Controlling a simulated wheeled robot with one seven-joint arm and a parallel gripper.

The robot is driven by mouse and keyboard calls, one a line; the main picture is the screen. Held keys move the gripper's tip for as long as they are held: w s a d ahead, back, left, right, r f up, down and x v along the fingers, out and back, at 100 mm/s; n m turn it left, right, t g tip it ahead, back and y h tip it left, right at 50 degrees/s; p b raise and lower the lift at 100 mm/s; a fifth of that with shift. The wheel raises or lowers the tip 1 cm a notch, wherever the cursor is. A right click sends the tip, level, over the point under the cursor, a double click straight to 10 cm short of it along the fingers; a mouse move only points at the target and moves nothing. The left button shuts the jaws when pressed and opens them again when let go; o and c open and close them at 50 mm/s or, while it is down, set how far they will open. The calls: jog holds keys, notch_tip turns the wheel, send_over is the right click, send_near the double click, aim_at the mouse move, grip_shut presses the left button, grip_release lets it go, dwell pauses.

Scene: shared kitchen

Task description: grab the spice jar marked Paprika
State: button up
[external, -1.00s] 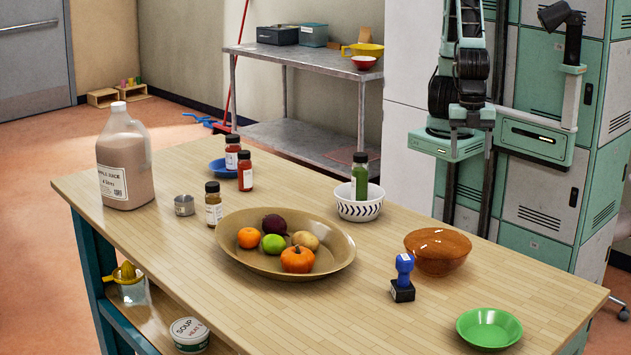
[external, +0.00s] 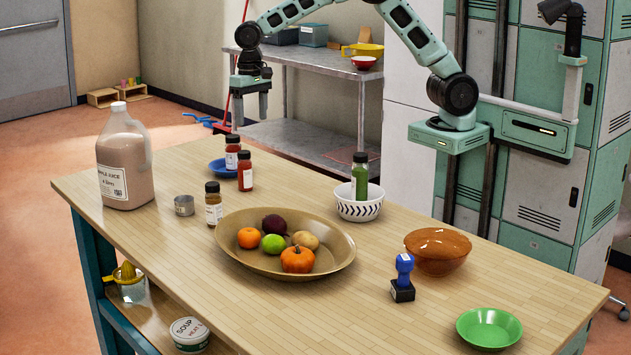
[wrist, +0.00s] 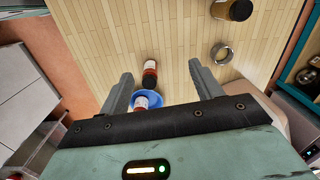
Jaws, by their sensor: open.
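Two red-filled spice jars with black caps and white labels are at the far side of the table. One red jar (external: 246,172) stands on the wood; the other red jar (external: 232,146) stands in a blue bowl (external: 217,168). A third jar (external: 213,208), yellowish-brown, stands nearer. The label words are too small to read, so I cannot tell which is Paprika. My gripper (external: 251,108) is open and empty, above the two red jars. In the wrist view, the free-standing red jar (wrist: 150,72) shows between the fingers, with the jar in the bowl (wrist: 149,98) just below it.
A metal cup (external: 184,205) and a large juice jug (external: 124,165) stand left of the jars. A wide tan dish of produce (external: 340,262) is to their right. A green jar (external: 359,178) stands in a patterned bowl (external: 360,208).

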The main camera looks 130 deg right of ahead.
aim_at(245, 152)
jog(key=s+d+m, duration=0.3)
jog(key=d, duration=0.6)
jog(key=shift+h, duration=0.3)
jog(key=f+p, duration=0.1)
jog(key=f, duration=0.3)
jog(key=f+p, duration=0.1)
jog(key=f, duration=0.2)
jog(key=f+p, duration=0.2)
jog(key=f, duration=0.2)
jog(key=shift+s+f, duration=0.25)
jog(key=shift+f, duration=0.1)
jog(key=shift+d+f+p, duration=0.1)
jog(key=shift+f+p, duration=1.5)
jog(key=shift+f, duration=1.35)
jog(key=c, duration=1.2)
jog(key=shift+o, duration=0.2)
jog(key=shift+r, duration=0.15)
